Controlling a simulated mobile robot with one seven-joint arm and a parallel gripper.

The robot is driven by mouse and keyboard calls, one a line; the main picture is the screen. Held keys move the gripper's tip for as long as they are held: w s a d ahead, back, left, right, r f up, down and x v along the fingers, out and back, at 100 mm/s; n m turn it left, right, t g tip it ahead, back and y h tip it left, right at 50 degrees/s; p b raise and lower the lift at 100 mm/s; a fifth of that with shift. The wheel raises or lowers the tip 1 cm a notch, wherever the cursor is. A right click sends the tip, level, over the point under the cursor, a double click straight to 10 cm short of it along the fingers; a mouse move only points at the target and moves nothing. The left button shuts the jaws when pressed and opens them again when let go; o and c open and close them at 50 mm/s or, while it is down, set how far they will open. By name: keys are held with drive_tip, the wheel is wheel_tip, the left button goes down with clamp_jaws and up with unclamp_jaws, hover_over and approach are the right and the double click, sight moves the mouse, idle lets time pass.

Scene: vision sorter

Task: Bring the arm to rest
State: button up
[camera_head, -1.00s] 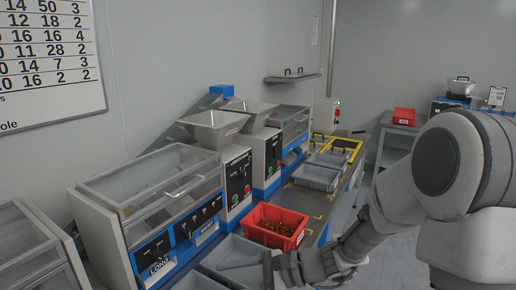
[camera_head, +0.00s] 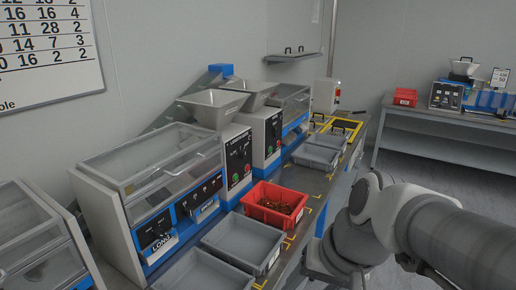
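My arm (camera_head: 395,225) reaches in from the lower right, bent low in front of the bench's front edge. Its far end runs down toward the bottom edge of the picture, and my gripper's fingers do not show. A red bin (camera_head: 272,206) with small brown parts in it stands on the bench. The arm is apart from it, to the right.
Grey trays (camera_head: 243,243) stand in front of the red bin, and more grey trays (camera_head: 316,157) stand farther back. Sorting machines (camera_head: 150,190) with hoppers (camera_head: 212,106) line the wall. A second table (camera_head: 450,124) carries another red bin (camera_head: 405,97). Floor shows between the tables.

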drive_tip(key=s+d+r+n+t+h, duration=0.2)
drive_tip(key=d+r+t+h, duration=0.1)
drive_tip(key=d+r, duration=0.3)
wheel_tip(320, 180, up, 12)
drive_tip(key=p, duration=1.3)
drive_tip(key=shift+d+f, duration=0.15)
drive_tip(key=shift+f, duration=0.1)
